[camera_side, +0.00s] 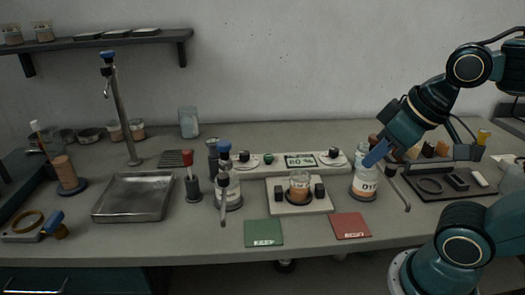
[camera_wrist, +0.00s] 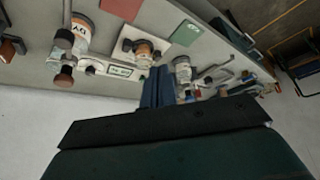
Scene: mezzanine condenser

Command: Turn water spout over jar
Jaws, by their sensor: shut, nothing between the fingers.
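A small glass jar (camera_side: 299,183) with orange-brown contents stands on a pale stand between two dark blocks. It also shows in the wrist view (camera_wrist: 143,50). Left of it is a labelled bottle (camera_side: 231,194) with a blue-capped fitting and a thin metal spout (camera_side: 223,210) pointing toward the front, apart from the jar. This looks like the water spout; the label is unreadable. Right of the jar is another labelled bottle (camera_side: 364,188) with orange contents. My gripper (camera_side: 373,156) is shut and empty, by this right bottle's top in the side view; contact cannot be told.
A panel with a lit display (camera_side: 300,160) and knobs stands behind the jar. Green (camera_side: 264,233) and red (camera_side: 351,226) mats lie in front. A metal tray (camera_side: 134,197) and tall tap (camera_side: 121,110) are left. A dark tray (camera_side: 447,184) is right.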

